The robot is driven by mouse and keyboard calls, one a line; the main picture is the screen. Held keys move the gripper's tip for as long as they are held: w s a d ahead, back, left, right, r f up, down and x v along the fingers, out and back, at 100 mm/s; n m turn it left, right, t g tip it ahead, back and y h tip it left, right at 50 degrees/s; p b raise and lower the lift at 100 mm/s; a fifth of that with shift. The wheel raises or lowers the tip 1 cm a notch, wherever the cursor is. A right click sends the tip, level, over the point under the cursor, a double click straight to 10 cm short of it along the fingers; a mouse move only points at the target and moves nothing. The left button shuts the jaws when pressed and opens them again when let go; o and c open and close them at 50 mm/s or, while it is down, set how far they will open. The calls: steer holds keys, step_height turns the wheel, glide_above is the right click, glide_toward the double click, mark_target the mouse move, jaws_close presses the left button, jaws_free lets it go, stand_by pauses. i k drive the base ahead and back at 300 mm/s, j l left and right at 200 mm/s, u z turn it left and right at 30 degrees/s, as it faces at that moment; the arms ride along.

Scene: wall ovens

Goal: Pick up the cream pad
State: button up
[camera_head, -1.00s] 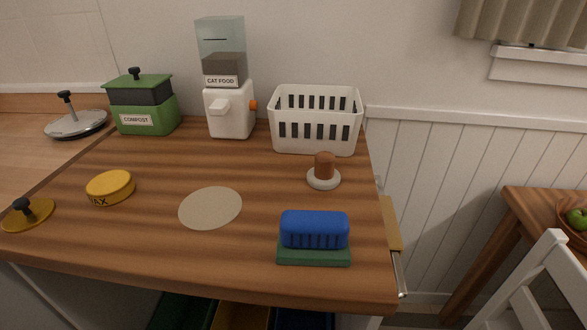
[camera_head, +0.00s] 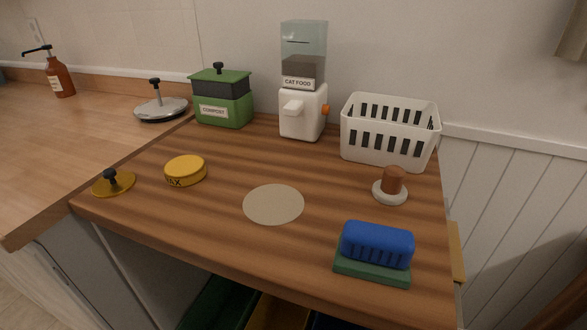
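A flat, round, cream-beige pad (camera_head: 274,204) lies on the wooden worktop, near the middle of its front half. Nothing covers it, and it looks very thin. My gripper is not in view, so I cannot see whether it is open or shut.
A yellow wax tin (camera_head: 186,170) and a yellow lid with a black knob (camera_head: 113,183) lie left of the pad. A blue brush on a green base (camera_head: 375,250) and a brown-handled white piece (camera_head: 391,186) stand right. Behind are a compost bin (camera_head: 222,99), cat food dispenser (camera_head: 303,85) and white basket (camera_head: 389,131).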

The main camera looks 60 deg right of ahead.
mark_target(390, 190)
steer(key=j, duration=0.3)
steer(key=k+j, duration=0.1)
steer(key=j, duration=0.25)
steer(key=z, duration=1.65)
steer(key=i+l+z, duration=0.15)
steer(key=z, duration=0.25)
steer(key=i+z, duration=0.25)
steer(key=z, duration=0.2)
steer(key=l+u, duration=0.2)
steer(key=j, duration=0.1)
